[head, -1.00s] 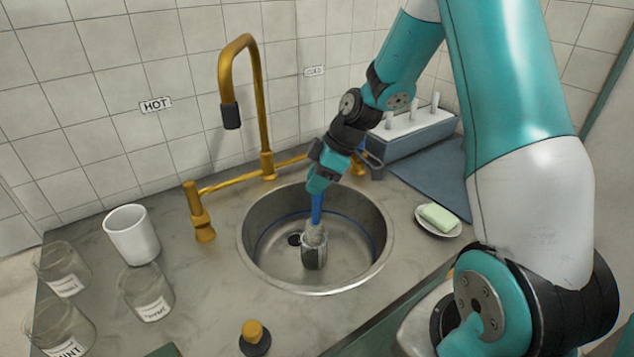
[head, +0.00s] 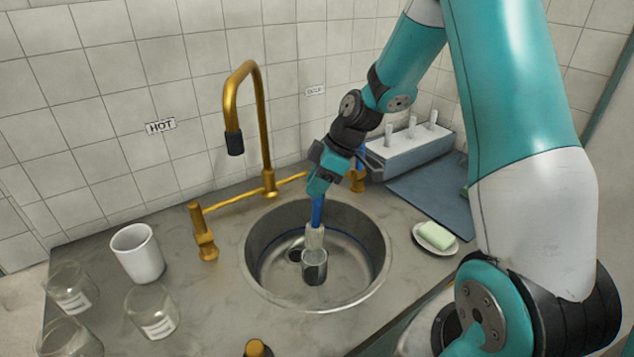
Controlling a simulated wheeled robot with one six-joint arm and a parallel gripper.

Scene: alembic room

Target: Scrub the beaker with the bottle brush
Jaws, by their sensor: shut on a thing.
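My gripper (head: 319,186) points down over the sink and is shut on the blue handle of the bottle brush (head: 317,213). The brush is upright, with its pale bristle head just above or at the mouth of the beaker. The beaker (head: 314,271) is small and greyish and stands in the sink bowl, right of the drain. I cannot tell whether the lower bristles are inside it. The round steel sink (head: 375,280) is set in the counter.
A brass tap (head: 238,100) rises behind the sink. A white mug (head: 137,252) and several labelled glass beakers (head: 152,312) stand on the left. A soap dish (head: 435,237) is right of the sink. A grey rack with white pegs (head: 410,147) and a blue mat (head: 432,192) lie behind.

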